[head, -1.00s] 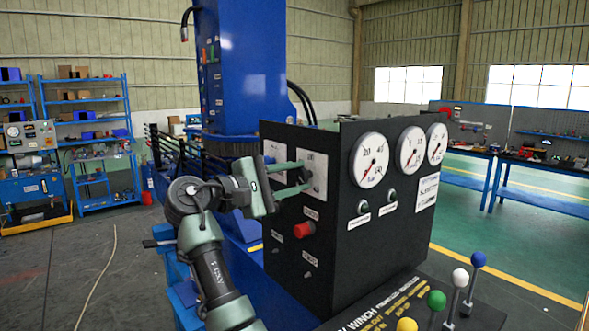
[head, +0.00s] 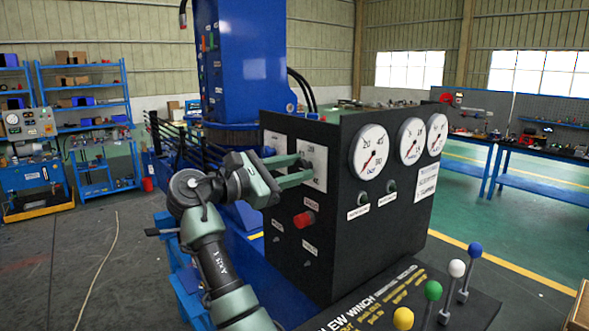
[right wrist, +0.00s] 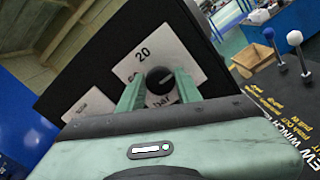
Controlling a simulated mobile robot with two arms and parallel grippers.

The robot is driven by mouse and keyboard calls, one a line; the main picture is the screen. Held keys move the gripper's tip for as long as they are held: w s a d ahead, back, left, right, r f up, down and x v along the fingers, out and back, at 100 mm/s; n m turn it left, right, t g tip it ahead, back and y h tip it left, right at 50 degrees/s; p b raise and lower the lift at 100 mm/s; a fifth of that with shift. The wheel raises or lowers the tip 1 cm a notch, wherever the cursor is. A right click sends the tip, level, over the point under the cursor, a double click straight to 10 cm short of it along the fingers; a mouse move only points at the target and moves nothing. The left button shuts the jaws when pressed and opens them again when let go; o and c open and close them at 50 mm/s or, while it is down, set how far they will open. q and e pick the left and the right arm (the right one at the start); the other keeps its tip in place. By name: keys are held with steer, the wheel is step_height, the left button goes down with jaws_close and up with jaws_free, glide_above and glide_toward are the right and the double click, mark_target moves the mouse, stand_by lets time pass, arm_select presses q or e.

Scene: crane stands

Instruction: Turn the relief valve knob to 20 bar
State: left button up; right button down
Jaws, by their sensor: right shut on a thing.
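The relief valve knob (right wrist: 161,82) is black and round, with a light pointer line, in the right wrist view. It sits on a white dial plate (right wrist: 178,48) marked 20, a partly hidden 60 and bar. My right gripper (right wrist: 161,92) has its two green fingers on either side of the knob, shut on it. In the head view my right gripper (head: 308,172) reaches the dial plate (head: 316,155) on the side of the black control box (head: 340,240); the knob is hidden there behind the fingers. My left gripper is not in view.
A red button (head: 304,219) sits below the dial plate. Round gauges (head: 370,152) are on the box's front. Levers with coloured balls (head: 432,291) stand at the lower right. A blue column (head: 245,60) rises behind. Open floor lies to the left.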

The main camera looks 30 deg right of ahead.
steer(key=shift+r, duration=0.2)
steer(key=c, duration=1.2)
jaws_free()
steer(key=shift+o, duration=1)
steer(key=shift+d, duration=0.1)
steer(key=shift+d+f, duration=0.15)
steer(key=shift+a+f, duration=0.1)
steer(key=shift+a, duration=0.15)
steer(key=a+b, duration=0.4)
steer(key=a, duration=0.3)
steer(key=shift+s+a, duration=0.15)
steer(key=shift+s, duration=0.15)
